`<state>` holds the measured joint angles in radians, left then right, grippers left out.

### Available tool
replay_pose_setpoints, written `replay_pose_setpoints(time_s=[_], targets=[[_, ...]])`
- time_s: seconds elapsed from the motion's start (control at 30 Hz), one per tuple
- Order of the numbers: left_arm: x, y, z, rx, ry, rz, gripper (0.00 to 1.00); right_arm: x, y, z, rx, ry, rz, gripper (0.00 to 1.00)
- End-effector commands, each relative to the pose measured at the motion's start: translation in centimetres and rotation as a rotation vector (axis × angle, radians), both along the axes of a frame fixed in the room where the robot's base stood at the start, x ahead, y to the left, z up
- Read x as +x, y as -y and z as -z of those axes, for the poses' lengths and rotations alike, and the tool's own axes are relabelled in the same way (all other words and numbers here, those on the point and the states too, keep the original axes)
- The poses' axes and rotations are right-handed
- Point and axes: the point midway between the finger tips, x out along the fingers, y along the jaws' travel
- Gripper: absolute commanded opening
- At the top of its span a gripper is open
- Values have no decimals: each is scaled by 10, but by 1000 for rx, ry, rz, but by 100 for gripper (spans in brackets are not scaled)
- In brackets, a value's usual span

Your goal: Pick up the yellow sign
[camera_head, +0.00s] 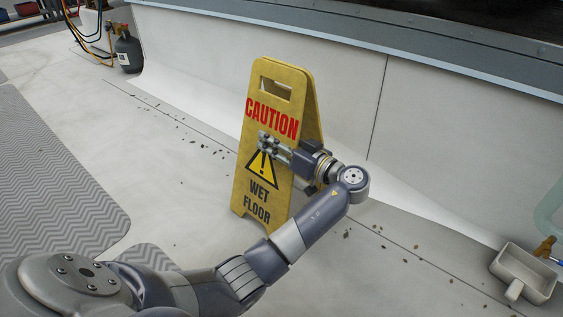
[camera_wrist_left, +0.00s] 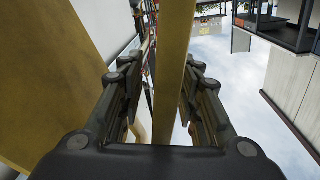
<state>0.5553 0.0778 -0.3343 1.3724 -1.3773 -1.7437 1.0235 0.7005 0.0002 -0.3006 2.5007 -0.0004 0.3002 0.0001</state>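The yellow caution sign (camera_head: 255,95) stands upright as an A-frame on the pale floor in the head view, with "CAUTION" and "WET FLOOR" on its front panel. My left gripper (camera_head: 268,143) reaches in from the sign's right side, with one finger in front of the printed face. The other finger is hidden in the head view. In the left wrist view, the edge of one sign panel (camera_wrist_left: 174,75) stands between the two open fingers of my left gripper (camera_wrist_left: 160,105). Another broad yellow panel (camera_wrist_left: 45,80) fills the left side. My right gripper is not in view.
A pale wall (camera_head: 345,95) runs behind the sign. A grey patterned mat (camera_head: 50,180) lies at the left. A dark gas cylinder (camera_head: 128,50) stands at the back left. A white dustpan-like tray (camera_head: 525,270) lies at the lower right. Small debris is scattered over the floor.

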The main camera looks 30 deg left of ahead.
Motion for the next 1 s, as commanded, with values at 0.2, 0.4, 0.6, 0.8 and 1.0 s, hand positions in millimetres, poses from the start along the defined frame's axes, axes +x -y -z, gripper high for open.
replay_pose_setpoints(time_s=[0.2, 0.4, 0.6, 0.8, 1.0], targets=[[0, -1, -1, -1, 0, 0, 32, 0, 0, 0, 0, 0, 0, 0], [0, -1, -1, -1, 0, 0, 0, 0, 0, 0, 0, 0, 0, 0], [0, -1, 0, -1, 0, 0, 0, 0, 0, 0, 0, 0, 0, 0], [0, -1, -3, 3, 6, 0, 0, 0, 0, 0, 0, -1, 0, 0], [1, -4, -6, 3, 4, 0, 0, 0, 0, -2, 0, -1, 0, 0]])
